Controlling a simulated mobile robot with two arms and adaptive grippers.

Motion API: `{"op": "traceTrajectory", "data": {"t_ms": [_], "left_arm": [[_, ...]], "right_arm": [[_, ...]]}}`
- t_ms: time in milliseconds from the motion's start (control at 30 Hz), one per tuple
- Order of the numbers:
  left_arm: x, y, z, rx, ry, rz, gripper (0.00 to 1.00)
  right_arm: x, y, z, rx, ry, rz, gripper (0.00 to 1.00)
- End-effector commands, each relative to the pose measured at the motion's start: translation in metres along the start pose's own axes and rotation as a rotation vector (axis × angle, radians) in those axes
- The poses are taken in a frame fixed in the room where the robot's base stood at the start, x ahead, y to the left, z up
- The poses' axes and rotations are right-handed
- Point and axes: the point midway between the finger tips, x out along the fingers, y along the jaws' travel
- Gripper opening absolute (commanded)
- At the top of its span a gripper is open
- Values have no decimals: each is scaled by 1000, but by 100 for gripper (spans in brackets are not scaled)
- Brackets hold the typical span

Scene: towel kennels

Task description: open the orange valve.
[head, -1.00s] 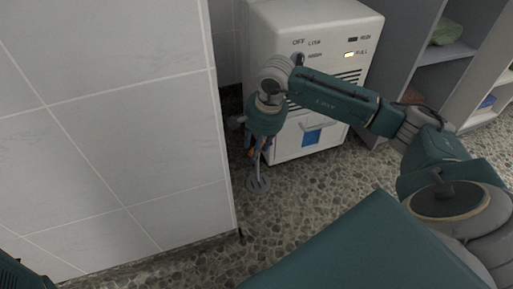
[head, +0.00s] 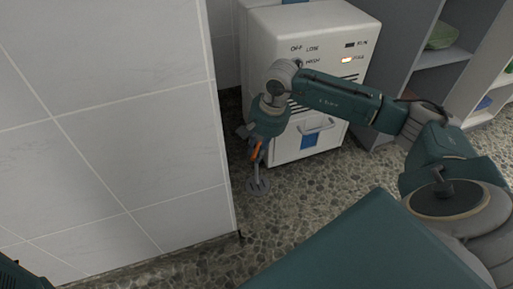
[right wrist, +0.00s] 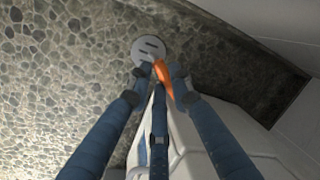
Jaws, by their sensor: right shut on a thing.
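The orange valve handle (head: 256,150) shows at the fingers of my right gripper (head: 257,158), low beside the white machine. The fingers hide part of the handle, and the valve's body and pipe are hard to make out. A round grey slotted disc (head: 258,187) is on the pebble floor just below; it also shows beyond the fingertips in the right wrist view (right wrist: 148,49). My left gripper is not in view.
A white machine (head: 318,35) with a control panel and a lit lamp stands behind my right arm. A tiled wall (head: 110,110) stands close on the left. Grey shelves (head: 440,60) are at the right. Pebble floor (head: 310,190) is open in front.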

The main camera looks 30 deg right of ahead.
Motion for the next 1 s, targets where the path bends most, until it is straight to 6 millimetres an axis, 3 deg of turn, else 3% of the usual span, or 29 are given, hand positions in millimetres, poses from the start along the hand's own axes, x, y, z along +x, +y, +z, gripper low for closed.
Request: {"op": "traceTrajectory", "data": {"t_ms": [400,933,967,1000], "left_arm": [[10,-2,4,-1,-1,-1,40],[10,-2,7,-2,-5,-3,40],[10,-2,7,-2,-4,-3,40],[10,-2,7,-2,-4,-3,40]], "right_arm": [[-2,3,-3,-199,-39,0,0],[-1,3,-3,-230,-45,-1,0],[-1,3,-3,-230,-45,-1,22],[-1,3,-3,-230,-45,-1,30]]}}
